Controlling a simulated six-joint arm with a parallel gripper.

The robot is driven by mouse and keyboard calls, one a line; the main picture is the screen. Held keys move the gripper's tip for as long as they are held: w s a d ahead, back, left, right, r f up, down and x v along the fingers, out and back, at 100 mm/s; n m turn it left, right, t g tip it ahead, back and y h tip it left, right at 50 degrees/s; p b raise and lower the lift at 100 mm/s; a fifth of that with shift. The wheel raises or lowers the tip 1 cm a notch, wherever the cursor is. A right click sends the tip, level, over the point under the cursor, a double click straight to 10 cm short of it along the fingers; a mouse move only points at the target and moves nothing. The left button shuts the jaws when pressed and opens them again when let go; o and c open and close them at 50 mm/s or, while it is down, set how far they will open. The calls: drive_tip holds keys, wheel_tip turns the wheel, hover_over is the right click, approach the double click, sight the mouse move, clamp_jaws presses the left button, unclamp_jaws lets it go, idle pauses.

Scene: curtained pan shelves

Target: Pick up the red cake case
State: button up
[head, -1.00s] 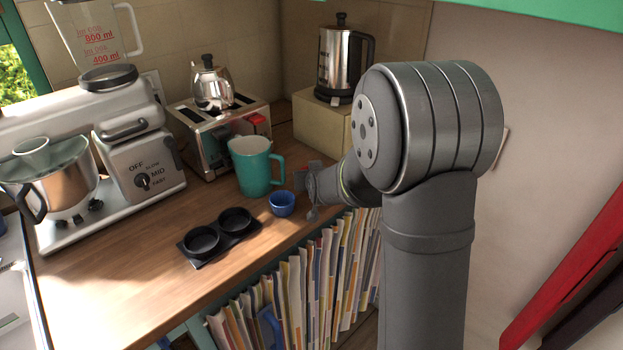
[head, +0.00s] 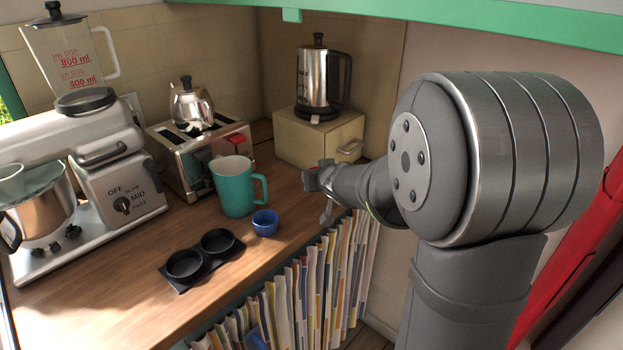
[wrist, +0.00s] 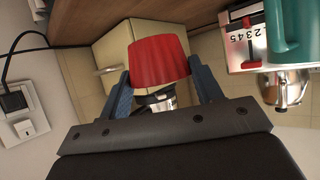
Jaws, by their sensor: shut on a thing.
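The red cake case (wrist: 159,62) is between the two blue fingers of my gripper (wrist: 162,88) in the wrist view, and the fingers are shut on its sides. In the head view my gripper (head: 322,187) is at the right part of the counter, right of the teal mug, and red shows at its end. The case looks held above the counter, though the gap beneath it is hard to judge. My arm hides part of the scene on the right.
A blue cake case (head: 265,223) and a black two-cup tray (head: 202,255) stand on the counter (head: 125,290). The teal mug (head: 236,190), toaster (head: 200,158) and a cream box (head: 318,140) under the kettle (head: 323,82) stand behind. Folders (head: 300,290) fill the shelf below the counter edge.

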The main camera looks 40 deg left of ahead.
drive_tip(key=shift+w+d+r, duration=0.3)
drive_tip(key=shift+d+r, duration=0.15)
drive_tip(key=shift+d, duration=0.2)
drive_tip(key=shift+w+d+r, duration=0.3)
drive_tip(key=shift+d+r, duration=0.15)
drive_tip(key=shift+d, duration=0.2)
drive_tip(key=shift+w+d+r, duration=0.3)
drive_tip(key=shift+d+r, duration=0.15)
drive_tip(key=shift+d, duration=0.2)
